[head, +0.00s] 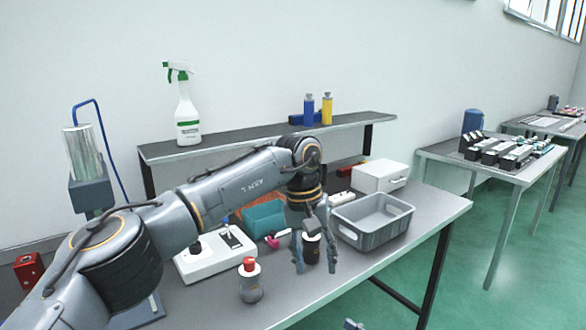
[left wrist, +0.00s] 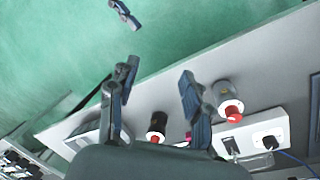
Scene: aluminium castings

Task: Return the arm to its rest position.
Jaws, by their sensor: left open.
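My left arm comes in from the left in the head view. Its left gripper (head: 312,258) points down over the bench, with its fingers apart. A dark cylinder (head: 311,248) shows between the fingers in the head view; I cannot tell whether they touch it. In the left wrist view the open fingers of the left gripper (left wrist: 157,90) stand wide apart, with a dark bottle (left wrist: 157,122) with a red part behind them. A small grey piece at the bottom edge of the head view looks like the tip of my right gripper (head: 353,325); its jaws cannot be made out.
A red-capped jar (head: 250,284) stands in front of a white device (head: 214,260). A grey bin (head: 372,237) is right of the left gripper, a teal box (head: 264,219) behind-left. A white box (head: 381,176) and a shelf (head: 270,138) stand behind. The bench's front right is clear.

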